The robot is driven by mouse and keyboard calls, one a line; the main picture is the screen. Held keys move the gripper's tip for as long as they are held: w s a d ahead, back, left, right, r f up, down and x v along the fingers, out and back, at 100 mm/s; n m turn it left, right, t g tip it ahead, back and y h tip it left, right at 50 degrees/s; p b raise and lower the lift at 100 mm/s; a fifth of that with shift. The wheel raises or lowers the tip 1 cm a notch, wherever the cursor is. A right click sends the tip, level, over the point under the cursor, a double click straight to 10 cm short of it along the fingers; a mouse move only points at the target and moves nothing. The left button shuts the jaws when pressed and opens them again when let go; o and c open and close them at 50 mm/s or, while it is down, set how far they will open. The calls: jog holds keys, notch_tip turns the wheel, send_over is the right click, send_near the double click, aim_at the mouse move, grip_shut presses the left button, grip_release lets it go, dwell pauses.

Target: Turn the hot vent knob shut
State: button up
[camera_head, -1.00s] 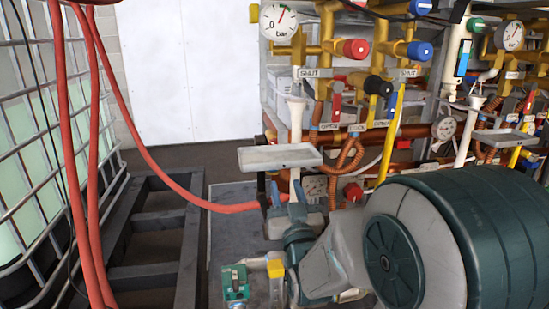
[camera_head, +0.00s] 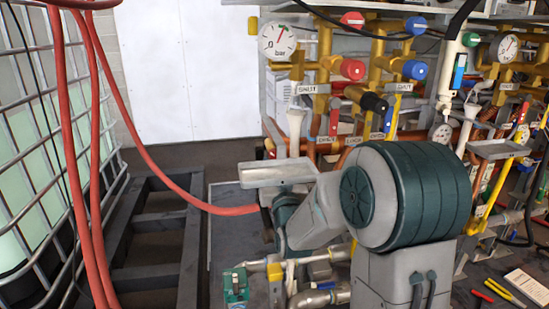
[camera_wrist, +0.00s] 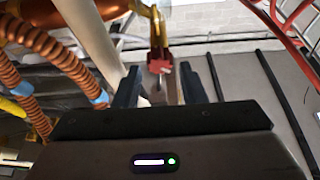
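In the wrist view, a small red part (camera_wrist: 160,66) hangs at the end of a brass fitting, ahead of my gripper (camera_wrist: 161,75). It appears between the two dark fingers, which are apart, with no visible contact. I cannot tell if it is the hot vent knob. In the head view, a red knob (camera_head: 352,68) and a higher red knob (camera_head: 352,19) sit on the brass pipework, with a black knob (camera_head: 374,102) below. My arm hides the gripper there.
A pressure gauge (camera_head: 278,40) and blue knobs (camera_head: 415,69) are on the pipework. A grey tray (camera_head: 275,173) juts out below. Copper coils (camera_wrist: 55,48) are close at left in the wrist view. Red hoses (camera_head: 75,150) and a caged tank (camera_head: 40,150) stand left.

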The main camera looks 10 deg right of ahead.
aim_at(274, 154)
jog(key=shift+x, duration=1.45)
jog(key=c, duration=0.7)
jog(key=shift+f+m+b, duration=0.1)
jog(key=shift+m+b, duration=0.2)
jog(key=shift+b, duration=0.1)
jog(key=shift+f+m+h+b, duration=0.1)
jog(key=shift+m+h+b, duration=0.5)
jog(key=shift+m+b, duration=0.15)
jog(key=m+h+b, duration=0.1)
jog(key=m+b, duration=0.1)
jog(key=m, duration=0.1)
jog(key=shift+a+m+g+h, duration=0.1)
jog(key=shift+m+g+h, duration=0.2)
jog(key=shift+h, duration=0.1)
jog(key=m+h+b, duration=0.1)
jog(key=m+b, duration=0.1)
jog(key=m, duration=0.1)
jog(key=m+g+h+b, duration=0.1)
jog(key=m, duration=0.2)
jog(key=shift+m+g+h+b, duration=0.3)
jog(key=shift+m+h+b, duration=0.05)
jog(key=shift+h, duration=0.05)
jog(key=shift+r+m, duration=0.25)
jog(key=shift+m, duration=0.05)
